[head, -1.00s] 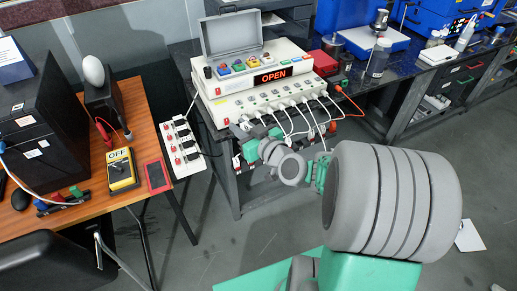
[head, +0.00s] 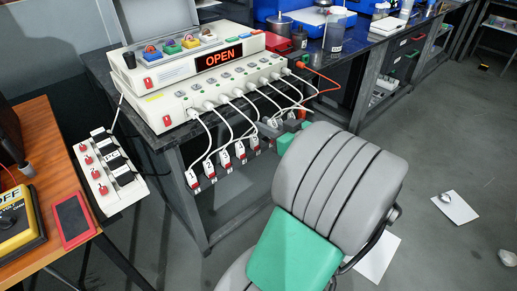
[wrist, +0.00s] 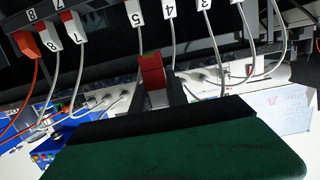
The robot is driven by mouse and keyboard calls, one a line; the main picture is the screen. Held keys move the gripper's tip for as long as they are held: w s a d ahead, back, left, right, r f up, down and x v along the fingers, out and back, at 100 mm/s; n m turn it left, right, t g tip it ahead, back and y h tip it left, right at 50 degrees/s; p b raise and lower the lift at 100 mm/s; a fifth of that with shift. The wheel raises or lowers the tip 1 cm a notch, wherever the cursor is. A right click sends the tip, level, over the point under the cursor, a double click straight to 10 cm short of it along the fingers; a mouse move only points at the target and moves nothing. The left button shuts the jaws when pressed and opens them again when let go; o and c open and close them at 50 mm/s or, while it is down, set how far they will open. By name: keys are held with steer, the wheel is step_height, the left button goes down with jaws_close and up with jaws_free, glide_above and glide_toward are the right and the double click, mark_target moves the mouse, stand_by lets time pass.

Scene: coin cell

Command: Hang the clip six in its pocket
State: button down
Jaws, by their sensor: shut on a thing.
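In the wrist view, my gripper (wrist: 154,94) is shut on a red clip (wrist: 152,66). Its number is not readable, so I cannot confirm that it is clip six. It is just below the white clip marked 5 (wrist: 135,13) in the picture; I cannot tell whether they touch. The rack (wrist: 100,5) runs along the top edge. The clip marked 7 (wrist: 73,27) hangs to the left, with an empty-looking stretch before clip 5. Pocket six itself is not clearly visible. In the head view, my forearm hides most of the gripper beside the row of clips.
In the head view, white cables run from the instrument (head: 215,95) with the OPEN display down to the clips (head: 224,159). An orange cable (head: 325,80) loops at right. A power strip (head: 108,170) stands left of the bench. Cables hang close around the gripper.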

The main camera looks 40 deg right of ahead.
steer(key=w+d+f+b, duration=0.6)
steer(key=w+d+f, duration=0.2)
steer(key=w+f, duration=0.3)
steer(key=shift+f, duration=1.1)
steer(key=c, duration=1.3)
jaws_free()
steer(key=shift+r, duration=0.1)
steer(key=s+r+p, duration=0.2)
steer(key=s+p, duration=0.1)
steer(key=s, duration=0.9)
steer(key=shift+r, duration=0.35)
steer(key=shift+d, duration=0.15)
